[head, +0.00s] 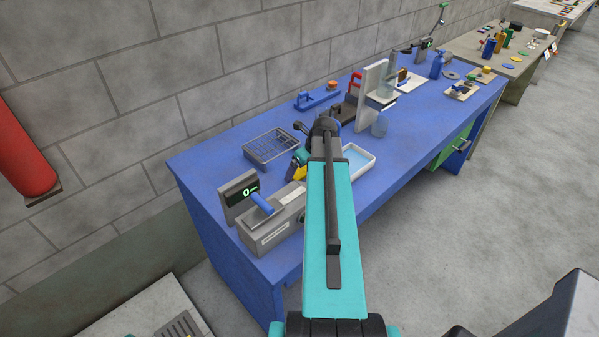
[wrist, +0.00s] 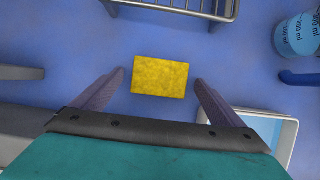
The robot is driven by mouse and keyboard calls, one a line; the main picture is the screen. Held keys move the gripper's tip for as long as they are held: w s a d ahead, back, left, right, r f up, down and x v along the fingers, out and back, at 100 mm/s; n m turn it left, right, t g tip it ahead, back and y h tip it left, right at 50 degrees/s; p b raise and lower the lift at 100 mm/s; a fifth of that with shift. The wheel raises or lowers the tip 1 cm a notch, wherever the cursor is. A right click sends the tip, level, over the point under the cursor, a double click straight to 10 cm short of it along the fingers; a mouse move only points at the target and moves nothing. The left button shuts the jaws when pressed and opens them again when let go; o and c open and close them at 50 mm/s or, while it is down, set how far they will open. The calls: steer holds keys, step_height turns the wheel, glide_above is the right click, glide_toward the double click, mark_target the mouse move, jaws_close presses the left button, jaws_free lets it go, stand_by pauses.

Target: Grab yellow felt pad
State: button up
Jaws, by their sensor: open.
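The yellow felt pad (wrist: 160,76) is a flat, speckled rectangle lying on the blue tabletop in the middle of the wrist view. My gripper (wrist: 160,82) is open, with one grey finger to the left of the pad and one to the right. A gap of blue table shows between each finger and the pad, so neither touches it in this view. I cannot tell how high the fingertips are above the table. In the head view a small patch of yellow (head: 299,173) shows beside my arm, probably the pad. My arm hides much of that area.
A wire rack (head: 270,148) stands beyond the pad, and a white-rimmed tray (wrist: 287,142) lies to the right. A grey box-shaped device with a display (head: 270,229) is at the near left. A blue measuring vessel (wrist: 298,36) is at the upper right of the wrist view.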

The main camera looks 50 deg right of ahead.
mark_target(302, 173)
steer(key=shift+f, duration=0.1)
stand_by(0.5)
steer(key=c, duration=1.1)
steer(key=shift+r, duration=0.2)
steer(key=shift+c, duration=0.2)
step_height(302, 173, up, 10)
steer(key=b, duration=0.3)
steer(key=shift+f, duration=0.2)
